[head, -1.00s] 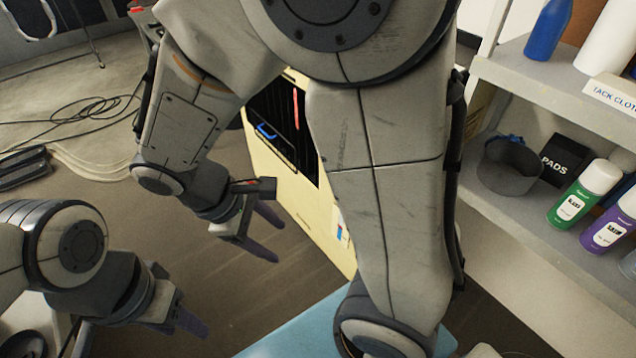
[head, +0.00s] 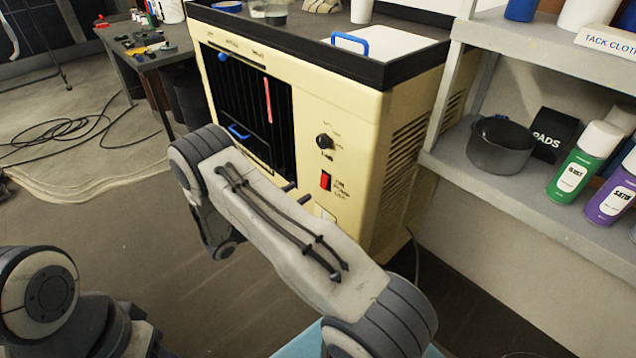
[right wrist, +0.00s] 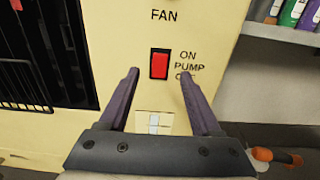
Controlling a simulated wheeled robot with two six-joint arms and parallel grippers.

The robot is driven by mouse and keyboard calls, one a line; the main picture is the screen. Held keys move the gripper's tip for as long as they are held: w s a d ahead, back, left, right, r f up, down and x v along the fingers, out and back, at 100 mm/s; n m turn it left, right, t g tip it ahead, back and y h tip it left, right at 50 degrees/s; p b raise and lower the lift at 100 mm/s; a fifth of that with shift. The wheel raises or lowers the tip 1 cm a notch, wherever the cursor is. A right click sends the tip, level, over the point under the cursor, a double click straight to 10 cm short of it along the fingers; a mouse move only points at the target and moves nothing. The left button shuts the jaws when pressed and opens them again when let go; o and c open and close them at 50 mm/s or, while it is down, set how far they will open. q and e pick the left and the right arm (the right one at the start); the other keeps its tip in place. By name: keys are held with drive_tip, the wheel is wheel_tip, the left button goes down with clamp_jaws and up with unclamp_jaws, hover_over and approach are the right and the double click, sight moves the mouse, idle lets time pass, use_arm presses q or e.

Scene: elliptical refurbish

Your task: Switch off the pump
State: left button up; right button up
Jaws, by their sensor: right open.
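The pump switch (head: 325,181) is a red rocker in a black frame on the cream front panel of a machine (head: 360,130). In the right wrist view the switch (right wrist: 159,64) has "ON", "PUMP" and a partly covered lower word beside it. My right gripper (right wrist: 159,72) is open and empty. Its two fingers appear on either side of the switch in that view, and the right finger covers part of the label. In the head view the right fingertips (head: 297,193) show just left of the switch, mostly hidden behind my forearm. My left gripper (head: 143,340) is low at the left, its fingers unclear.
A black knob (head: 324,142) sits above the switch. A dark grille (head: 250,105) with blue handles is to its left. A shelf (head: 460,150) with a pot (head: 500,146) and spray cans stands right. Cables (head: 70,130) lie on the floor.

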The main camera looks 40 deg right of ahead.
sight(324, 176)
drive_tip(key=d, duration=0.8)
drive_tip(key=shift+w+d, duration=0.3)
